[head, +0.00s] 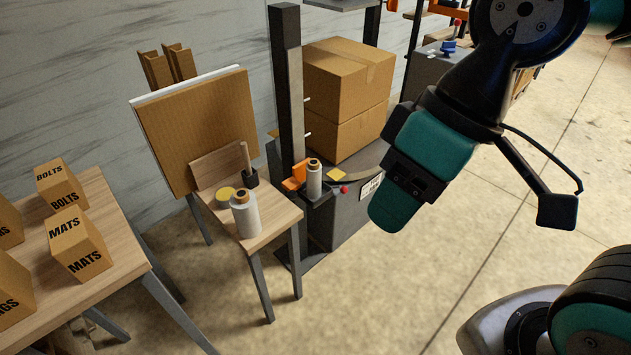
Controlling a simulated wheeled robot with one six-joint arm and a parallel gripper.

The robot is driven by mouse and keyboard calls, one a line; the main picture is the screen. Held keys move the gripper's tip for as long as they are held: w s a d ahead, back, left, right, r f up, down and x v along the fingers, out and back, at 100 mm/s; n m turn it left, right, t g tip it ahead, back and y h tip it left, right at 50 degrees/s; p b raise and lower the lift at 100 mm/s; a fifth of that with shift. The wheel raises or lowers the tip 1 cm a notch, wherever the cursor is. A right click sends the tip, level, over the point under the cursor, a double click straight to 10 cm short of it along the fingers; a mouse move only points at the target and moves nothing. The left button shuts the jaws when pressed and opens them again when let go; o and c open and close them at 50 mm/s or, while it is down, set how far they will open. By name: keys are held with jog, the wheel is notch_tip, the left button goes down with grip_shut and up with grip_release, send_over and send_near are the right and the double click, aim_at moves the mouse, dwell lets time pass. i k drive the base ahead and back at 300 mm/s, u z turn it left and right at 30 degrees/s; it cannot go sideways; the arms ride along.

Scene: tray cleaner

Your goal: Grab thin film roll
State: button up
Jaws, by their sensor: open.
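A pale grey film roll (245,215) with a brown core stands upright on a small wooden table (272,222). A second, slimmer grey roll (314,180) with a brown core stands upright in the holder of the wrapping machine (352,208), beside an orange part. My gripper (397,195), teal and black, hangs at upper right, to the right of the machine and apart from both rolls. It is open, with nothing seen in it; its fingertips are hard to make out.
A dark upright post (289,85) rises beside the slimmer roll. Stacked cardboard boxes (345,80) stand behind it. A stick in a black holder (250,177) and a yellow disc (226,194) share the small table. Labelled boxes (80,250) sit at left. Floor is clear in front.

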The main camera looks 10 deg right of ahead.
aim_at(313, 168)
jog(key=u, duration=0.7)
jog(key=i, duration=0.85)
jog(key=u, duration=0.15)
